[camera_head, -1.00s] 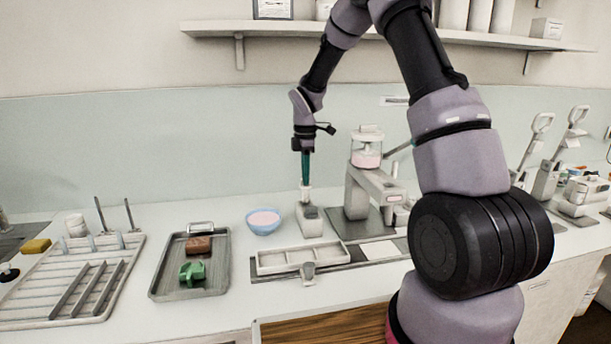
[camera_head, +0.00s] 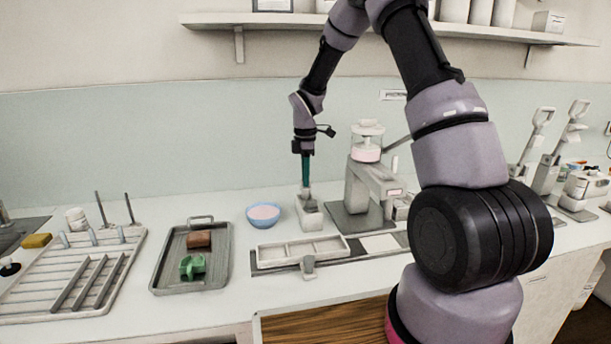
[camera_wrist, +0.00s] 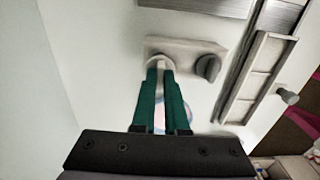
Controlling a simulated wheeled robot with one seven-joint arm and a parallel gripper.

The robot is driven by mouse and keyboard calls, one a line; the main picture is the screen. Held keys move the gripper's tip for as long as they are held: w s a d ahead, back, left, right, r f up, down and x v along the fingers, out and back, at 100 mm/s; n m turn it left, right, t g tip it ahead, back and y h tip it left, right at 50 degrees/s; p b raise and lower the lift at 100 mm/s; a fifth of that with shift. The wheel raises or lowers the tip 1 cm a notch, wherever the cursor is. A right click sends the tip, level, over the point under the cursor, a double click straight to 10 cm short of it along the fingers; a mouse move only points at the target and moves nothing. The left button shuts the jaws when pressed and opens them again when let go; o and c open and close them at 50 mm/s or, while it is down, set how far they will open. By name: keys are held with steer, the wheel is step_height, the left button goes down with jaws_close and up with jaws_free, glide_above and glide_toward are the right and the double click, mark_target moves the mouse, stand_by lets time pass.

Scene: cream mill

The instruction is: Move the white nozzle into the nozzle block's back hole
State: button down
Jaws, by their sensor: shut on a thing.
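The nozzle block (camera_head: 312,220) is a pale oblong block on the counter, right of the blue bowl. It also shows in the wrist view (camera_wrist: 186,44). My gripper (camera_head: 305,184) has green fingers and points straight down over the block's back end. In the wrist view my gripper (camera_wrist: 160,72) is shut on the white nozzle (camera_wrist: 157,61), whose round pale top shows at the fingertips. The nozzle is at the back hole; its lower end is hidden, so I cannot tell how deep it sits. A grey nozzle (camera_wrist: 208,67) stands in the block's other hole.
A blue bowl (camera_head: 263,222) of pink cream stands left of the block. A mill (camera_head: 366,180) stands close on the right. A shallow divided tray (camera_head: 300,250) lies in front. A grey tray (camera_head: 166,270) holds a brown and a green piece.

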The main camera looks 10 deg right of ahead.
steer(key=shift+f, duration=0.2)
stand_by(0.4)
steer(key=shift+f, duration=1.05)
steer(key=shift+f, duration=0.2)
stand_by(0.3)
steer(key=c, duration=0.9)
jaws_free()
steer(key=shift+o, duration=0.2)
steer(key=shift+r, duration=3)
steer(key=shift+r, duration=0.1)
